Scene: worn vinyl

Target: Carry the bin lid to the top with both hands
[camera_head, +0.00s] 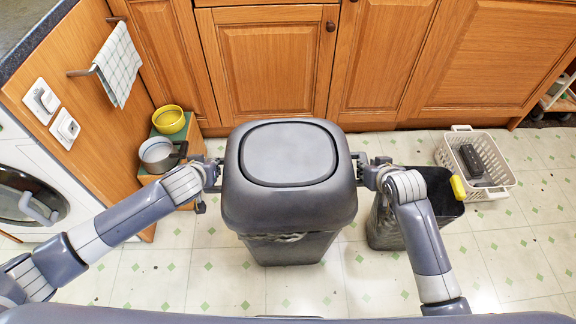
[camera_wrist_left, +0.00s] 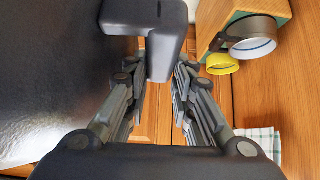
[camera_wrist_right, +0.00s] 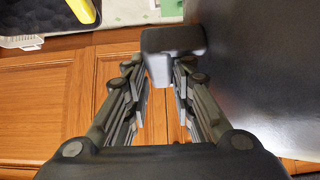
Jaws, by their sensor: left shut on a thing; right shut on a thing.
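The dark grey bin lid (camera_head: 290,200), with an oval flap panel on top, is level in the middle of the head view. A dark bin body (camera_head: 290,252) with some crumpled liner at its rim shows beneath it. I cannot tell whether the lid rests on the rim or hangs just above it. My left gripper (camera_head: 216,172) is shut on the lid's left handle (camera_wrist_left: 150,45). My right gripper (camera_head: 360,170) is shut on the lid's right handle (camera_wrist_right: 170,45). The lid hides most of the bin's opening.
An open dark bin (camera_head: 445,205) with a yellow item (camera_head: 458,188) on its rim stands close by my right arm. A white basket (camera_head: 490,193) lies behind it. At left, a small stand (camera_head: 190,140) holds a pot (camera_head: 157,155) and a yellow bowl (camera_head: 169,119). Wooden cabinets (camera_head: 268,65) stand behind.

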